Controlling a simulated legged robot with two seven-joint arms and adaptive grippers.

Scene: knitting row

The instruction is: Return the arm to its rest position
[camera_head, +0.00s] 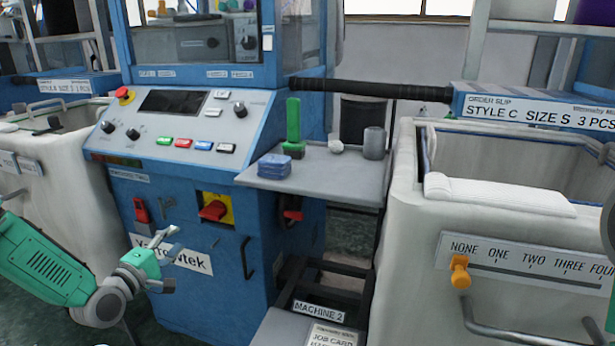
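My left arm (45,265), green and grey, comes in from the left edge at lower left. Its gripper (168,260) has its two fingers spread apart with nothing between them. It is in front of the lower blue front of the knitting machine (225,285), below the control panel; I cannot tell how close it is. At the right edge only slivers of grey and green show, which seem to be my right arm. My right gripper is not in view.
A grey shelf (340,180) holds a blue stack (274,166), a green upright tool (293,125) and a grey cup (374,143). A red switch (213,211) is on the machine. A pale bin (405,240) with an orange slider knob (460,271) stands right. A step (290,330) is at bottom centre.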

